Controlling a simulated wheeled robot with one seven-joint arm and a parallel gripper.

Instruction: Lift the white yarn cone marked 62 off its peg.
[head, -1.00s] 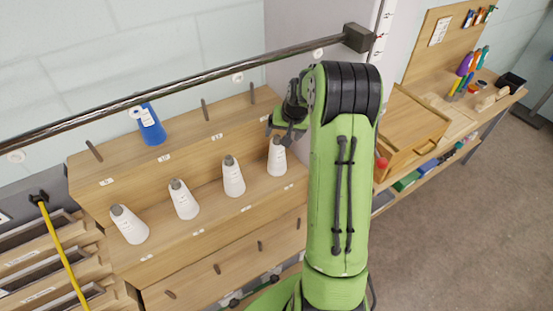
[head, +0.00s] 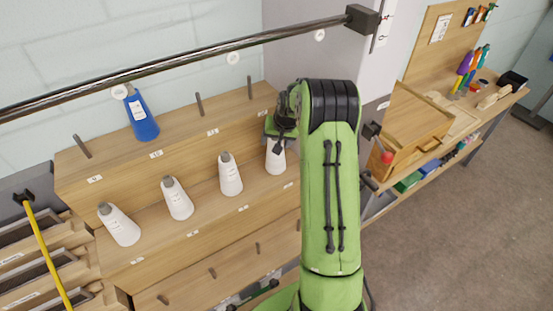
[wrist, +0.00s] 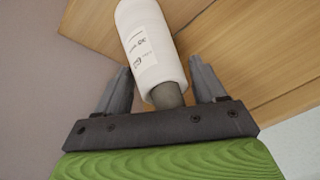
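The rightmost white cone (head: 276,160) in the front row has a grey tip and stands on the lower step of the wooden rack. In the head view my gripper (head: 279,143) is at its top and partly hides it. In the wrist view the cone (wrist: 152,45) lies between my gripper's two spread fingers (wrist: 161,72). A gap shows on each side of its grey tip. Its label is turned and too small to read surely as 62. The peg inside it is hidden.
Other white cones (head: 230,175) stand to the left in the same row. A blue cone (head: 140,117) sits on the upper step among bare pegs (head: 199,103). A metal bar (head: 190,57) crosses above the rack. A wooden box (head: 412,125) stands to the right.

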